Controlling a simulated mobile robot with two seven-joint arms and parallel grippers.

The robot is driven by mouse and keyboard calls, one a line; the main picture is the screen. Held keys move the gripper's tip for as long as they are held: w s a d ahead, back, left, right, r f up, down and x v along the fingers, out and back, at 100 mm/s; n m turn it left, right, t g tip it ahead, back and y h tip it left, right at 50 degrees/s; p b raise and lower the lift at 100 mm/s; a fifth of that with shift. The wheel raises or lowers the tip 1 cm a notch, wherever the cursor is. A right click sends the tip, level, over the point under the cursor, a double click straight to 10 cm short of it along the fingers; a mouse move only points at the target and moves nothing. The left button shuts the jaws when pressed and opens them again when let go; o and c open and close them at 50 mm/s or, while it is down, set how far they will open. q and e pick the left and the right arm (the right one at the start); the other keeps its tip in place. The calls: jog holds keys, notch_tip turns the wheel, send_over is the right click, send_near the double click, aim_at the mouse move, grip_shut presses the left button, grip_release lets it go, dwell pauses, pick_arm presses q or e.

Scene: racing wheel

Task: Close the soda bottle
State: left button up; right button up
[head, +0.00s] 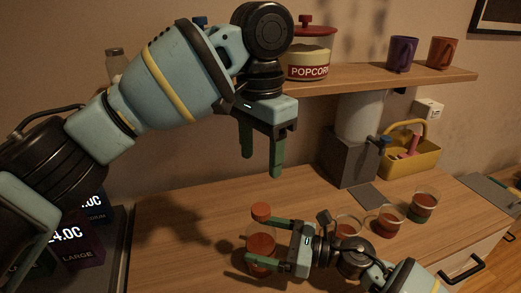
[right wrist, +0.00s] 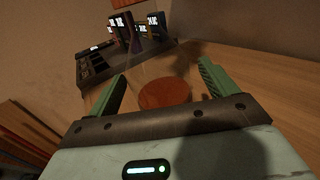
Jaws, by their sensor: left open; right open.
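A small orange-red cap-like piece (head: 261,211) shows in the head view just beyond the upper finger of my right gripper. Below it is a clear container with red contents (head: 261,262), which looks like the soda bottle; whether the cap-like piece sits on it is unclear. My right gripper (head: 250,240) is open, its fingers pointing left on either side of the container. In the right wrist view a red-brown disc (right wrist: 165,94) shows between the open fingers (right wrist: 160,85). My left gripper (head: 262,160) is open and empty, pointing down above the counter, higher than the cap-like piece.
Cups of red drink (head: 388,222) stand right of my right gripper. A grey dispenser (head: 348,158) and yellow basket (head: 412,155) are behind. A shelf (head: 390,76) holds a popcorn jar (head: 308,55) and mugs. A dark rack with boxes (head: 78,240) is at left. The counter's left middle is clear.

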pick_arm(q)
jog(key=shift+g, duration=0.3)
jog(key=f, duration=0.1)
jog(key=f+b, duration=0.1)
jog(key=f, duration=0.2)
jog(key=shift+w, duration=0.35)
jog(key=shift+f, duration=0.2)
pick_arm(e)
jog(key=v, duration=0.7)
jog(key=shift+d, duration=0.2)
jog(key=shift+s, duration=0.1)
